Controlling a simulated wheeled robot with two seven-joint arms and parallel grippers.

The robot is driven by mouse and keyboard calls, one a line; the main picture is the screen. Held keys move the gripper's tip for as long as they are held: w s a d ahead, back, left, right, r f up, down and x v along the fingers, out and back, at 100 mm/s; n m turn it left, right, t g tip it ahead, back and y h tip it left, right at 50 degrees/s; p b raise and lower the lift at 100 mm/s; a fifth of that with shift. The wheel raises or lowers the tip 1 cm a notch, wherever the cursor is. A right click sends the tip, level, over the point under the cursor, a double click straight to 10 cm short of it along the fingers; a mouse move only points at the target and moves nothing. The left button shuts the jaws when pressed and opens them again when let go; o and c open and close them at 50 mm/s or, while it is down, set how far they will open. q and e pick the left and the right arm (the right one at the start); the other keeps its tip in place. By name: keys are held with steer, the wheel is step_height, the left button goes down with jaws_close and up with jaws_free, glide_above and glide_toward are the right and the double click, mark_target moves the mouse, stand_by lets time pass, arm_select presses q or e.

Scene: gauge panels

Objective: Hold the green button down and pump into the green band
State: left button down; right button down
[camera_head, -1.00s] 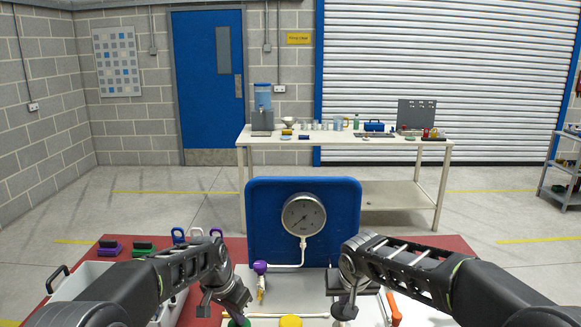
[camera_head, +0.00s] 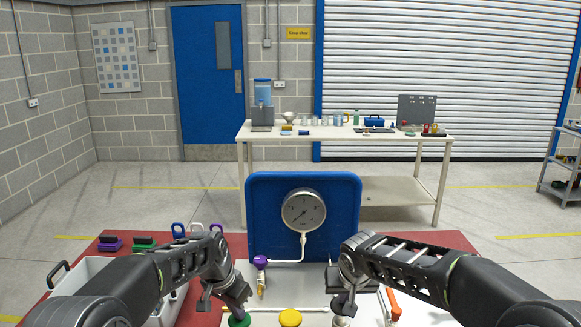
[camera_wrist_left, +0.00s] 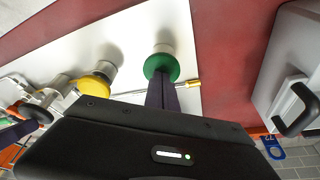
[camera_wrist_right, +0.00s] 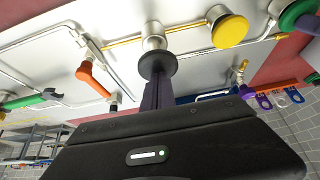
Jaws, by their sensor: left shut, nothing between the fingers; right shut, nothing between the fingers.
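The green button (camera_wrist_left: 160,68) is a round cap on a pale base on the white board (camera_head: 262,272). My left gripper (camera_head: 241,305) is shut and empty, its tips at the green cap and seemingly touching; whether the button is pressed down I cannot tell. My right gripper (camera_head: 348,304) is shut and empty, its tips at a dark round cap (camera_wrist_right: 157,64) on a metal base, seemingly the pump. The gauge (camera_head: 303,210) stands in front of a blue panel (camera_head: 268,197). Its needle seems to point to the lower left; a green band is too small to make out.
A yellow button (camera_head: 290,318) stands between my grippers. A purple knob (camera_head: 260,261) is behind it to the left, and an orange handle (camera_head: 393,304) lies right of my right gripper. A grey bin (camera_head: 88,277) stands at the left.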

steer(key=shift+f, duration=0.9)
steer(key=shift+s+f, duration=0.1)
steer(key=shift+f, duration=0.9)
steer(key=shift+r, duration=2.35)
stand_by(0.4)
steer(key=shift+f, duration=0.1)
stand_by(0.4)
